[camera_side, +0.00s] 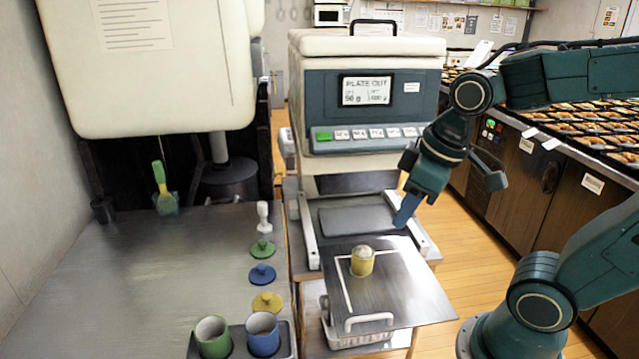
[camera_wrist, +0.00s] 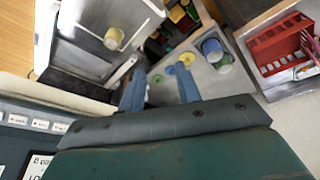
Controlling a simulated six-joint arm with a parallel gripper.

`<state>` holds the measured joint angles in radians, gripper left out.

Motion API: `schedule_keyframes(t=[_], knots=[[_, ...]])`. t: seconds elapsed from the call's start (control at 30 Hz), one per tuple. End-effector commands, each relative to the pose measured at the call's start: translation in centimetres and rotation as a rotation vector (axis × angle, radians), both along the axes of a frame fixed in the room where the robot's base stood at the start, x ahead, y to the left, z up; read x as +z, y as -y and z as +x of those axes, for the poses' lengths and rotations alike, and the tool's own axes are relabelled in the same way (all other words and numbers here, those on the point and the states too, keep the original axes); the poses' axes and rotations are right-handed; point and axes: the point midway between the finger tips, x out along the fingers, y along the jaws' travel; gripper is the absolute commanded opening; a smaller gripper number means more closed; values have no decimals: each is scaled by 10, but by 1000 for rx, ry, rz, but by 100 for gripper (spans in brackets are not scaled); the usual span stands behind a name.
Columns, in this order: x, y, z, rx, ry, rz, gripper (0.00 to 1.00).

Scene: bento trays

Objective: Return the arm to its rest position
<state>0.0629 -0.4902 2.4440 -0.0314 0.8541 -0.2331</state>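My teal gripper (camera_side: 407,210) hangs in the air in front of the machine, above the right side of its platform, with its blue fingers pointing down. In the wrist view my gripper (camera_wrist: 160,88) shows two blue fingers set apart with nothing between them. A yellow cup (camera_side: 362,264) with pale food heaped in its top stands upright inside the white outline on the metal plate (camera_side: 410,295). It also shows in the wrist view (camera_wrist: 113,42). My gripper is above the cup and to its right, not touching it.
The machine (camera_side: 375,100) reads "PLATE OUT". On the left steel table stand a green cup (camera_side: 212,337), a blue cup (camera_side: 262,335), and green (camera_side: 262,250), blue (camera_side: 262,275) and yellow (camera_side: 267,302) lids. A counter of food trays (camera_side: 590,125) is at right. A red rack (camera_wrist: 280,45) shows in the wrist view.

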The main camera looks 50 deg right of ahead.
Motion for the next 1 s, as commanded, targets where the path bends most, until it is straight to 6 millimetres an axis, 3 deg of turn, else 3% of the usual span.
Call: schedule_keyframes(t=[0.4, 1.0], knots=[[25, -8, -38, -168, 147, 72, 33], [26, -8, -41, -182, 157, 80, 33]])
